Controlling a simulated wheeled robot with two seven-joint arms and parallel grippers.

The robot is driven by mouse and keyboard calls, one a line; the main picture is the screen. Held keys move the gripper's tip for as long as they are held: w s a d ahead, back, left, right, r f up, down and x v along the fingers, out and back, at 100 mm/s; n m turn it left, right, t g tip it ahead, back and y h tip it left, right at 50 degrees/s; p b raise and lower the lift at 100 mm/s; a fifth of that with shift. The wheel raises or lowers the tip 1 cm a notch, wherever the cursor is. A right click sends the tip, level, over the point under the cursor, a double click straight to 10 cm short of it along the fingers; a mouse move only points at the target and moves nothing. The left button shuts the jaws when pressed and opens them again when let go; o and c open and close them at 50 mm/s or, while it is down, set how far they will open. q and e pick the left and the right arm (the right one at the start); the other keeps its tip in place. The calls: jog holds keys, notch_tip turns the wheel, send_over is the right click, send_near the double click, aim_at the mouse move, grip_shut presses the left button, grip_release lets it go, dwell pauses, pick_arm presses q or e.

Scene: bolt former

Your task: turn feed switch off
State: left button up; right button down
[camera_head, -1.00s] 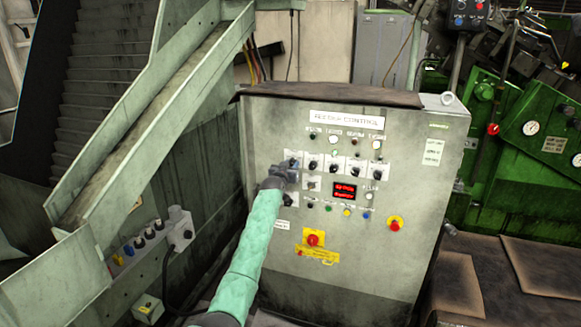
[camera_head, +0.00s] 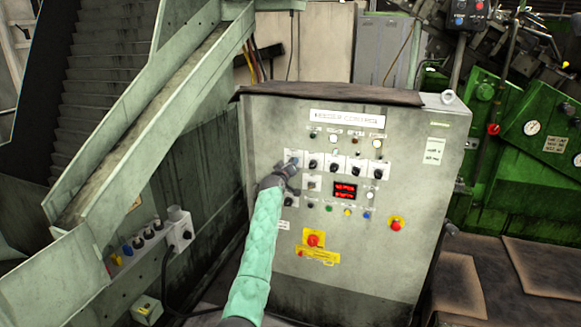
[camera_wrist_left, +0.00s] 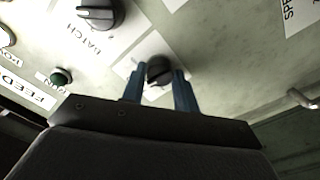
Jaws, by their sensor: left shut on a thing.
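The feeder control cabinet (camera_head: 370,240) has a row of black rotary knobs on white plates. My left gripper (camera_head: 292,165) is at the leftmost knob of the upper row, seen from the head. In the left wrist view my gripper's two blue fingers (camera_wrist_left: 159,86) stand on either side of a black knob (camera_wrist_left: 158,69), which I take as the feed switch. The gripper is shut on it. Its label is not readable, and the fingers hide part of its plate. My right gripper is not in view.
Another knob marked BATCH (camera_wrist_left: 100,14) and a green lamp (camera_wrist_left: 61,76) are close by. A red stop button (camera_head: 396,225) and a red switch on yellow (camera_head: 314,240) sit lower on the panel. A sloping conveyor chute (camera_head: 150,125) stands left.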

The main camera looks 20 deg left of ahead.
pick_arm(q)
jog(key=shift+n, duration=0.7)
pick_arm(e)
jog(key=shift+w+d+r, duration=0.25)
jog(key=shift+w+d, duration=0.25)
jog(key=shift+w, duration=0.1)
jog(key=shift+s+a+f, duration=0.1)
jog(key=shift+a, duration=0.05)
pick_arm(q)
jog(key=shift+f, duration=0.1)
jog(key=o, duration=1)
jog(key=shift+c, duration=0.2)
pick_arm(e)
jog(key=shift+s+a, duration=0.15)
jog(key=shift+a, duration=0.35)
pick_arm(q)
jog(key=shift+s, duration=0.1)
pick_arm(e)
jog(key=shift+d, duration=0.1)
